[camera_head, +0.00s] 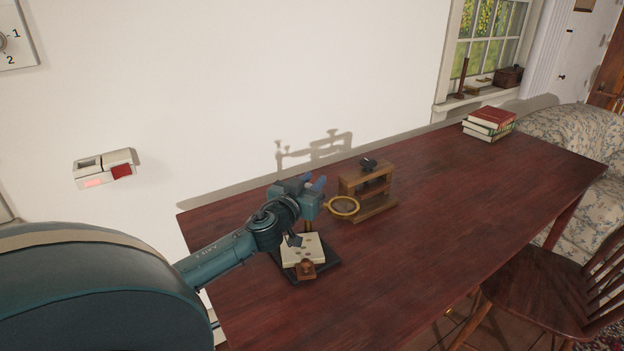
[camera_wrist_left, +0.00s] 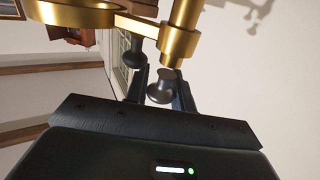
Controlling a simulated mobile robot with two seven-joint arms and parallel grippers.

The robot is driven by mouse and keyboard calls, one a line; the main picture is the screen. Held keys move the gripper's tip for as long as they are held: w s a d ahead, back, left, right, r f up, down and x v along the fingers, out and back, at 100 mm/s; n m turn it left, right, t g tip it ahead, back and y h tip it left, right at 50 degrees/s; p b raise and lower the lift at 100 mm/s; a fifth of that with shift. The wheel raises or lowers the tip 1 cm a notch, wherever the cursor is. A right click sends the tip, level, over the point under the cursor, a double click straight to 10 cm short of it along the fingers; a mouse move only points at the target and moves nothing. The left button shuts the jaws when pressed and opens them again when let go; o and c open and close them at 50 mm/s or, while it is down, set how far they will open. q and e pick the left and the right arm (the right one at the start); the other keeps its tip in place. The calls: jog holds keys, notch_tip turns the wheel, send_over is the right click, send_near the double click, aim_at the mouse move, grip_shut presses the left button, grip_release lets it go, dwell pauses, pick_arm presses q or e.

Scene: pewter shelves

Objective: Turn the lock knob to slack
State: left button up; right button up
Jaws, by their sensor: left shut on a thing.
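In the left wrist view a dark, round lock knob (camera_wrist_left: 161,88) sits at the lower end of a brass post (camera_wrist_left: 181,36). My left gripper (camera_wrist_left: 162,90) is shut on it, one finger on each side. A second dark knob (camera_wrist_left: 132,54) shows just behind. In the head view my left gripper (camera_head: 314,184) is over the far side of the table, above a black base (camera_head: 327,270) with a pale plate (camera_head: 303,249). A brass ring (camera_head: 343,207) sticks out to its right. The lock knob is hidden there by the gripper. My right gripper is not in view.
A wooden stand (camera_head: 367,190) with a black object on top (camera_head: 368,163) stands close to the right of the ring. Books (camera_head: 489,123) lie at the table's far right end. The red-brown table (camera_head: 440,240) is clear between. A chair (camera_head: 540,285) stands at its front.

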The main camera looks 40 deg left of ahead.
pick_arm(q)
jog(key=shift+n+g+y, duration=0.4)
jog(key=shift+n+y, duration=0.4)
jog(key=shift+y, duration=0.4)
jog(key=shift+a+n+y+b, duration=0.15)
jog(key=shift+n+y+b, duration=0.15)
jog(key=shift+n+y, duration=0.1)
jog(key=shift+n+g+y, duration=0.3)
jog(key=shift+g+y, duration=0.1)
jog(key=shift+y, duration=0.2)
jog(key=shift+s+a, duration=0.1)
jog(key=shift+a, duration=0.05)
jog(key=o, duration=1)
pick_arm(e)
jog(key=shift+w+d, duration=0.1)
